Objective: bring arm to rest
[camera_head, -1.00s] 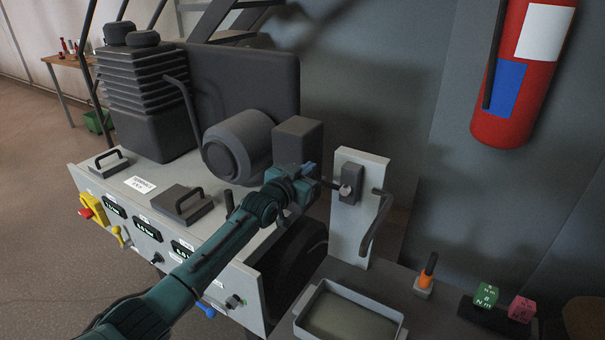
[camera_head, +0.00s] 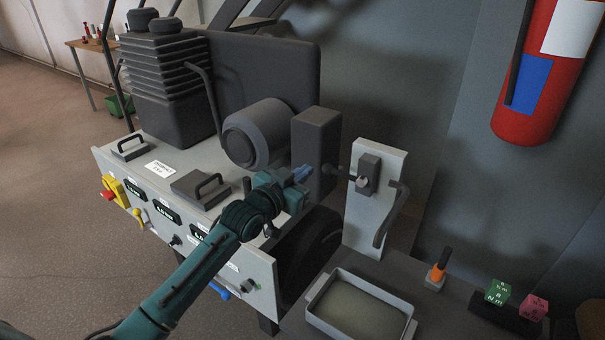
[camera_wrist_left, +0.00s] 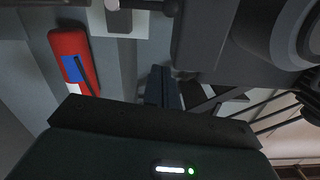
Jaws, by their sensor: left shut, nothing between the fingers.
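My left arm comes in from the lower left of the head view. Its gripper (camera_head: 301,174) is shut and empty, in front of the dark grey block (camera_head: 316,150) on the machine. It is left of the upright light grey plate (camera_head: 370,225) and apart from it. In the left wrist view the closed dark fingers (camera_wrist_left: 163,88) point away, with nothing between them. My right gripper shows in neither view.
The machine's panel (camera_head: 200,240) with knobs and displays lies under my arm. The plate carries a bent handle (camera_head: 391,215). A fire extinguisher (camera_head: 540,85) hangs on the wall.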

